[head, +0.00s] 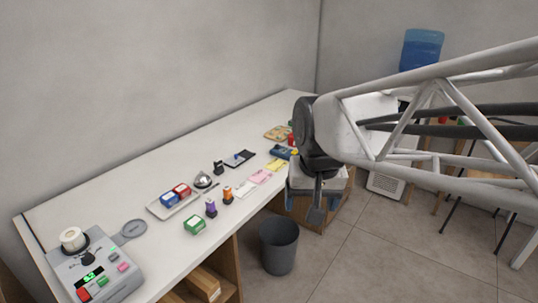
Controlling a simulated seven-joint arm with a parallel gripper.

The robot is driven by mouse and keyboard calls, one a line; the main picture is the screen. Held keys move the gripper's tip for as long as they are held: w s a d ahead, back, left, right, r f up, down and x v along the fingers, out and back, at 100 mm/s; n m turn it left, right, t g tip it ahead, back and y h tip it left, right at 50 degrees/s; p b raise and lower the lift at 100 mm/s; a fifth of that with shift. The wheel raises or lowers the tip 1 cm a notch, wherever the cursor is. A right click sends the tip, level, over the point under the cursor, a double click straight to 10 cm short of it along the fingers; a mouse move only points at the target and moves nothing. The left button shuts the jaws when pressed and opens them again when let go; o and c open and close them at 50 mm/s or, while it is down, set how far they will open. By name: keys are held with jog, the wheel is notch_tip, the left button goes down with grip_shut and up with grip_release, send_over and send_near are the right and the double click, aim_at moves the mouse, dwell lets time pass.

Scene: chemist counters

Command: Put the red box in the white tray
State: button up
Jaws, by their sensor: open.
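A small red box (182,190) with a pale label appears to sit in the white tray (157,210) on the left part of the counter, beside a blue box (169,199). The tray is shallow, and part of its floor in front is bare. Another small red item (291,139) stands at the counter's far end, partly hidden by my arm; I cannot tell what it is. My gripper (317,214) points down, open, off the counter's right edge and well right of the tray. It is apart from both red things, and nothing shows in it.
A green box (195,225), purple (211,208) and orange (227,195) bottles, a bell (203,180) and a black stamp-like item (218,167) stand around the tray. A cash register (96,268) is at front left. A grey bin (279,245) stands on the floor.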

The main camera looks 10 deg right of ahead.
jog(key=s+d+f+n, duration=0.1)
jog(key=s+d+f, duration=0.1)
jog(key=s, duration=0.7)
jog(key=shift+s+d+f, duration=0.25)
jog(key=shift+d+f, duration=0.1)
jog(key=shift+f, duration=0.3)
dwell(0.5)
